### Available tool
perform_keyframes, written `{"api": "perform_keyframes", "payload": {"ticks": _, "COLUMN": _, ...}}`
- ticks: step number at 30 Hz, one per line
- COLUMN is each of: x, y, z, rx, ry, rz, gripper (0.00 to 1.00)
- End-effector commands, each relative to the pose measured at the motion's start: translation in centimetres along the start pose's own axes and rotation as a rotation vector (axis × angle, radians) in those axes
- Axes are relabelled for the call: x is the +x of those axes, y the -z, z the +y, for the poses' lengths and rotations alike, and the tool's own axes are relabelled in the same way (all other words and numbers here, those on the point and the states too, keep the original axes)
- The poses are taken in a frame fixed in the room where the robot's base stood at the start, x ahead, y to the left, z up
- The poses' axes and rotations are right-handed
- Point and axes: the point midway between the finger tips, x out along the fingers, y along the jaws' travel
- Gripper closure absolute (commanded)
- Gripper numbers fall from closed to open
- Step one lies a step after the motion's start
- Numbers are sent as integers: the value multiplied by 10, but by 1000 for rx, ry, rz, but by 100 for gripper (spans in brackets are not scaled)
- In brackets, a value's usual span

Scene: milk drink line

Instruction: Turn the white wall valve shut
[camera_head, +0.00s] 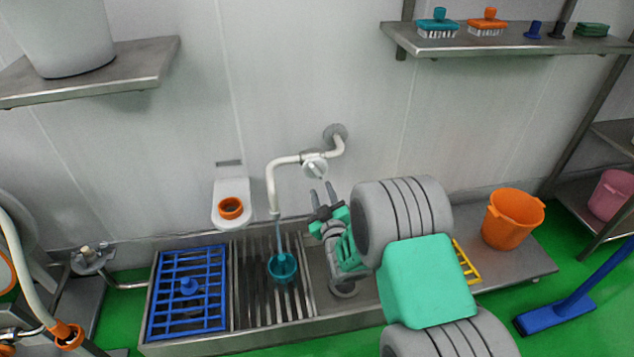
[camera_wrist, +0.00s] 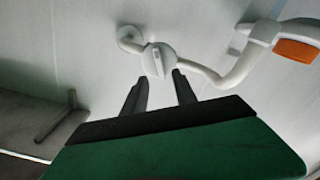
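The white wall valve (camera_head: 314,165) sits on a white pipe (camera_head: 284,161) that comes out of the wall and bends down as a spout. The valve also shows in the wrist view (camera_wrist: 157,60), with a raised handle bar across its round face. My gripper (camera_head: 323,190) is just below the valve in the head view, fingers pointing up at it. In the wrist view my gripper (camera_wrist: 158,84) is open, its two dark fingers apart with nothing between them. The valve is just beyond the fingertips. A thin stream runs from the spout into a teal bucket (camera_head: 283,268).
A steel sink (camera_head: 240,331) lies below, with a blue rack (camera_head: 188,290) at left. A white wall holder with an orange ring (camera_head: 231,208) is left of the spout. An orange bucket (camera_head: 512,219) stands right. Shelves with brushes (camera_head: 436,24) are above.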

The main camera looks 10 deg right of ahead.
Motion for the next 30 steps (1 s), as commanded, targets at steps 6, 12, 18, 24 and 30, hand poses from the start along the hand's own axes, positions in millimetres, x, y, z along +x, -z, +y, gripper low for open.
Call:
{"api": "perform_keyframes", "payload": {"ticks": 6, "x": 38, "y": 0, "z": 0, "rx": 2, "ry": -3, "rz": 6, "gripper": 66}}
{"api": "perform_keyframes", "payload": {"ticks": 12, "x": 69, "y": 1, "z": 0, "rx": 3, "ry": -1, "rz": 3, "gripper": 66}}
{"api": "perform_keyframes", "payload": {"ticks": 18, "x": 75, "y": 3, "z": 1, "rx": 3, "ry": -1, "rz": 3, "gripper": 66}}
{"api": "perform_keyframes", "payload": {"ticks": 24, "x": 74, "y": 3, "z": 1, "rx": 3, "ry": -1, "rz": 3, "gripper": 74}}
{"api": "perform_keyframes", "payload": {"ticks": 30, "x": 74, "y": 3, "z": 1, "rx": 3, "ry": -1, "rz": 2, "gripper": 90}}
